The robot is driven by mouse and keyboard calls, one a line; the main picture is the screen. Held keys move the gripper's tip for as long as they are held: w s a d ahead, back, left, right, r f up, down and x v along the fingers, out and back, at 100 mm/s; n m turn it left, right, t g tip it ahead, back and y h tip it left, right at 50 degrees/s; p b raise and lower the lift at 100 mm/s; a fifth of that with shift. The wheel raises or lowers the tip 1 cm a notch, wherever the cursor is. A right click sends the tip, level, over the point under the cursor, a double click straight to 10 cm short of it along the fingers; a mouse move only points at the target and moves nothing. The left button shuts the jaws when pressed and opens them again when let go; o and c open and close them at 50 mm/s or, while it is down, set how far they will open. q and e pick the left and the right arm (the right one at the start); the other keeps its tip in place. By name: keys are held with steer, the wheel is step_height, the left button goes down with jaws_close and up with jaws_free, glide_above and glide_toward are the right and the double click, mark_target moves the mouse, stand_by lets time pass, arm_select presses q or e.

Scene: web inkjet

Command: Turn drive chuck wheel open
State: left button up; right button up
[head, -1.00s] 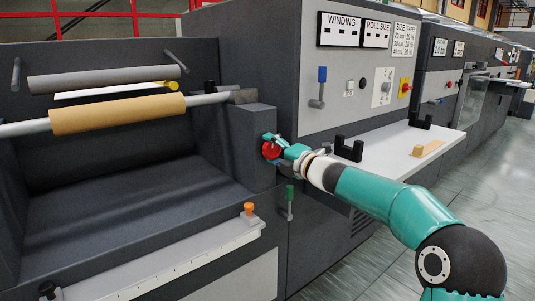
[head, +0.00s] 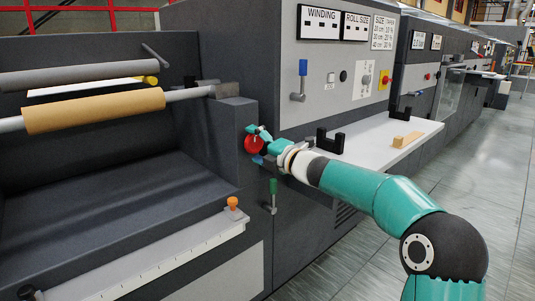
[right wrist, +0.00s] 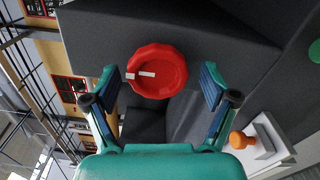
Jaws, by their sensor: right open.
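The drive chuck wheel (head: 253,145) is a red, scalloped round knob on the dark side face of the machine's roll stand. In the right wrist view the wheel (right wrist: 164,72) shows whole, with white marks at its centre and left. My right gripper (head: 256,143) is at the wheel in the head view. In the right wrist view my right gripper (right wrist: 160,84) is open, with one finger to each side of the wheel and gaps between them. I cannot tell whether the fingertips reach past its rim. My left gripper is not in view.
A brown paper roll (head: 94,110) lies on a shaft at the left. An orange knob (head: 232,203) and a green-handled lever (head: 273,190) are below the wheel. A white shelf (head: 376,152) with black brackets juts out at the right, beside my right arm.

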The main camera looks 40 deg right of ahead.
steer(key=s, duration=1.1)
steer(key=shift+d, duration=0.35)
steer(key=shift+s+f, duration=0.1)
